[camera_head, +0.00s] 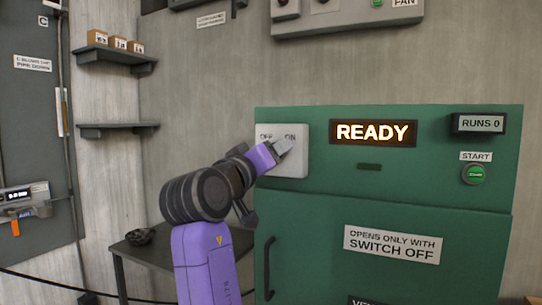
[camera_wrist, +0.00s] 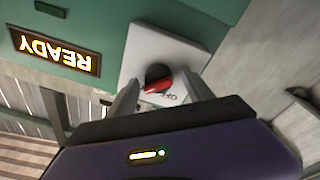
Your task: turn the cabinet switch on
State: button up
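The cabinet switch is a black round knob with a red bar (camera_wrist: 158,78) on a pale plate, which also shows in the head view (camera_head: 290,170). The wrist view shows the plate upside down, with the OFF label beside the knob. I cannot tell for sure which label the red bar points to. My gripper (camera_head: 283,147) is in front of the plate, just below the OFF and ON labels, and hides the knob in the head view. In the wrist view my gripper (camera_wrist: 163,84) is open, with one finger on each side of the knob; contact is not clear.
The green cabinet (camera_head: 330,200) has a lit READY display (camera_head: 373,133), a RUNS 0 counter (camera_head: 480,123) and a green START button (camera_head: 474,173). Its lower door has a dark handle (camera_head: 268,268) and a SWITCH OFF sign (camera_head: 392,244). A dark table (camera_head: 180,262) stands left of it.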

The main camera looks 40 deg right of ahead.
jog(key=b+v, duration=0.1)
jog(key=v, duration=0.6)
jog(key=shift+s+a, duration=0.15)
jog(key=shift+a, duration=0.2)
jog(key=shift+f, duration=0.1)
